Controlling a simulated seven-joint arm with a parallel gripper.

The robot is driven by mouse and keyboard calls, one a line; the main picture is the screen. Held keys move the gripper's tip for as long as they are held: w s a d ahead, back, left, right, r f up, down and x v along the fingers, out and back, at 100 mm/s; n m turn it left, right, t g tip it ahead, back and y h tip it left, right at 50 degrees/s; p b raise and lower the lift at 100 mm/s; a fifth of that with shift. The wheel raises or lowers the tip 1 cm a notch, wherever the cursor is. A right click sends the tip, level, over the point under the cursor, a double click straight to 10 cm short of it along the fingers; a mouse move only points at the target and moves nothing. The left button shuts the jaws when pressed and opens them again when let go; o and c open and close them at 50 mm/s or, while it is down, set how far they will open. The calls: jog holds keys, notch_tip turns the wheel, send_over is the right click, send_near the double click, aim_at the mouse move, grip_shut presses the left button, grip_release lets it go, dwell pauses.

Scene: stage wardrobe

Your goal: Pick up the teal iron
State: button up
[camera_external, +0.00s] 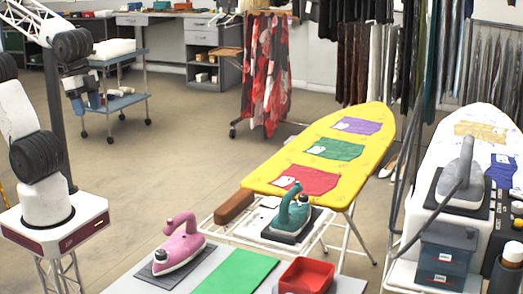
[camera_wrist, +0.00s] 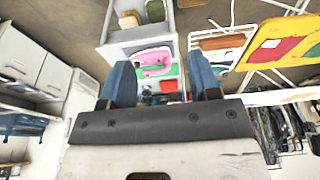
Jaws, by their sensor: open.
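The teal iron (camera_external: 291,212) stands on a dark rest pad (camera_external: 289,236) on the white rack at the near end of the yellow ironing board, in the external view. In the wrist view I cannot clearly make it out; the right finger covers part of that area. My gripper (camera_external: 84,103) hangs high at the upper left of the external view, far from the iron. Its two blue fingers (camera_wrist: 162,82) are spread apart in the wrist view, with nothing held between them.
A pink iron (camera_external: 179,246) sits on a pad on the near table, beside a green cloth (camera_external: 236,272) and a red tray (camera_external: 306,276). A brown block (camera_external: 234,207) lies left of the teal iron. A grey iron (camera_external: 458,172) stands at the right. The floor between is open.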

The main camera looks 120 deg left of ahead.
jog(key=w+a+r+n+y, duration=0.1)
jog(key=w+n, duration=0.1)
jog(key=w, duration=0.5)
jog(key=w+a+r+n, duration=0.1)
jog(key=w+a+n, duration=0.15)
jog(key=w, duration=0.35)
jog(key=n+y, duration=0.4)
jog(key=n, duration=1)
send_over(290, 193)
jog(key=s+d, duration=0.2)
jog(key=d, duration=0.1)
jog(key=f, duration=1.7)
jog(key=shift+w+a+f, duration=0.25)
jog(key=shift+f, duration=0.15)
jog(key=shift+f, duration=0.1)
jog(key=shift+x, duration=1.2)
jog(key=shift+f, duration=0.1)
jog(key=shift+s+x, duration=0.2)
jog(key=shift+x, duration=2.35)
